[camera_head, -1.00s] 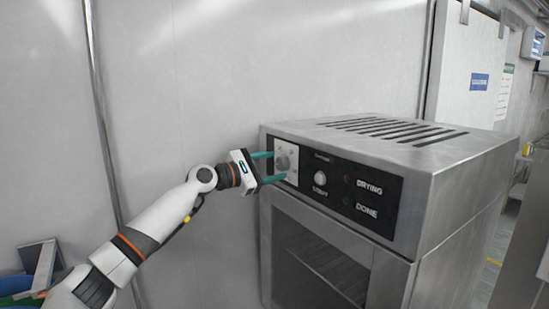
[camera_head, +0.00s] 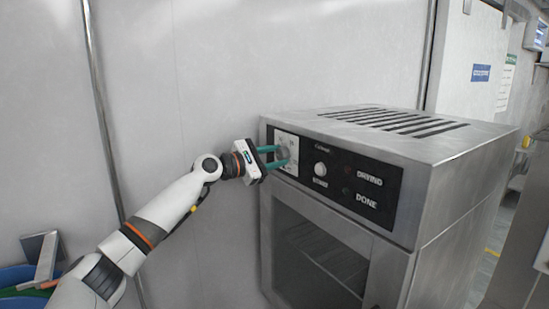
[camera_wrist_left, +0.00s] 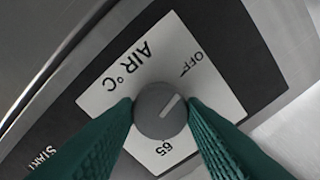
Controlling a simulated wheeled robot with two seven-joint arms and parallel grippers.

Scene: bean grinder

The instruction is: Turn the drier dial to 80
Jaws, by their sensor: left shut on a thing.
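The drier (camera_head: 345,222) is a grey metal box with a black panel. Its dial (camera_wrist_left: 156,114) is a round grey knob on a white plate marked AIR °C (camera_wrist_left: 112,84), with OFF and 65 readable; other marks are hidden. The dial's white pointer line points to the upper right in the left wrist view, roughly towards OFF. My left gripper (camera_head: 280,156) reaches the panel from the left. Its green fingers, also in the left wrist view (camera_wrist_left: 161,108), are shut on opposite sides of the dial. No right gripper shows.
A white start knob (camera_head: 320,169) sits beside the dial plate, with DRYING and DONE lamps to its right. The drier has a glass door below and slots on top. A blue container (camera_head: 14,277) stands at the lower left. A bare wall is behind.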

